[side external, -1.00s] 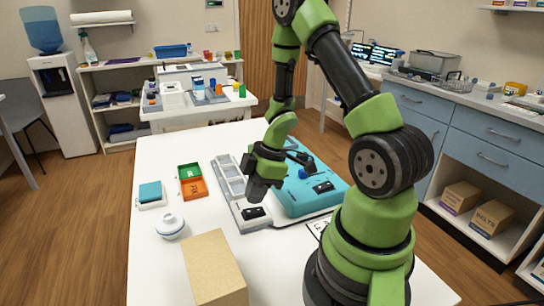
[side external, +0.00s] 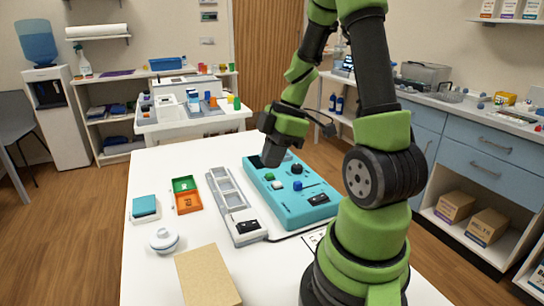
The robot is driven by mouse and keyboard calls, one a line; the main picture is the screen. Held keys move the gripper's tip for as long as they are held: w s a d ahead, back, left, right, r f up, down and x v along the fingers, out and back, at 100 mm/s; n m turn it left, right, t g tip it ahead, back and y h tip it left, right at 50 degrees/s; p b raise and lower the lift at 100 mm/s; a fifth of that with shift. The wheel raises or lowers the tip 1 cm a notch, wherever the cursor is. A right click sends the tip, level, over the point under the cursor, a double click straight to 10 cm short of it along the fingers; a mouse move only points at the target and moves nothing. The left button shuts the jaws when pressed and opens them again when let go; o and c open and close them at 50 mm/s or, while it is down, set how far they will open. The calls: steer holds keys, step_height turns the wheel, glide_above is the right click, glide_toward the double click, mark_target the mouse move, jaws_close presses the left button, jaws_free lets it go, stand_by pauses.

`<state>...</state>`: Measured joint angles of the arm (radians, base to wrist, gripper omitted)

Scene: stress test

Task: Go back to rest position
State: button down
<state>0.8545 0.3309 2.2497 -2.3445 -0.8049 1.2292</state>
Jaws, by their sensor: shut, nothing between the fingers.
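My gripper (side external: 268,158) is shut and empty, with its fingers pointing down over the far end of the teal device (side external: 283,208). I cannot tell whether the fingertips touch the device. The teal device carries several small knobs and a dark switch or display near its front end. A grey-white tray unit (side external: 229,198) with empty square slots lies beside it on the left, with a dark module at its near end. Part of the teal device's far end is hidden behind my gripper.
On the white table (side external: 165,190) stand a green bin (side external: 184,184), an orange bin (side external: 188,203), a teal-topped box (side external: 144,206), a round white lidded pot (side external: 164,240) and a cardboard box (side external: 207,276). The table's far left part is clear. A loaded cart (side external: 180,122) stands behind.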

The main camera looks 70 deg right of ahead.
steer(key=w+a+r+m+t+h, duration=0.1)
steer(key=w+r+m+t+h, duration=0.3)
steer(key=r, duration=0.3)
steer(key=w+r+m+t+h, duration=0.3)
steer(key=r+h, duration=0.1)
steer(key=r, duration=0.4)
steer(key=s+a+f+m+g+y, duration=0.1)
steer(key=s+a+m+y, duration=0.5)
steer(key=s+a, duration=0.6)
steer(key=a+g+y, duration=0.1)
steer(key=a, duration=0.2)
steer(key=shift+g, duration=0.3)
stand_by(0.8)
